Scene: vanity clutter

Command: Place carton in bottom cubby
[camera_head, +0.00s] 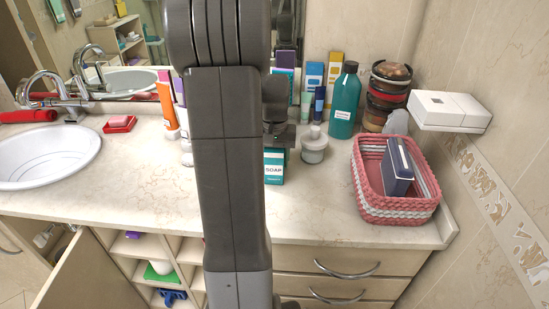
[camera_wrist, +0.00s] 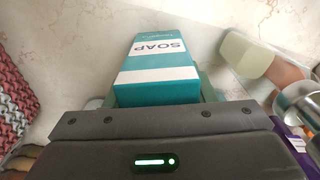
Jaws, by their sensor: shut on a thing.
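The carton is a teal and white soap box (camera_head: 274,167), marked SOAP, low over the counter or touching it; I cannot tell which. It also shows in the wrist view (camera_wrist: 158,62). My gripper (camera_head: 279,133) is shut on the carton, with its fingers (camera_wrist: 158,88) on either side of the box in the wrist view. The open cubby shelves (camera_head: 122,250) are below the counter at lower left. One cubby holds a green and white thing (camera_head: 158,271), and the cubby under it a blue thing (camera_head: 169,297). My arm hides part of the cubbies.
A pink woven basket (camera_head: 398,212) with a navy box (camera_head: 398,163) stands right of the carton. A white jar (camera_head: 314,146) and teal bottle (camera_head: 345,101) stand behind. An open cabinet door (camera_head: 88,277) is left of the cubbies; drawers (camera_head: 345,263) are right. The front counter is mostly clear.

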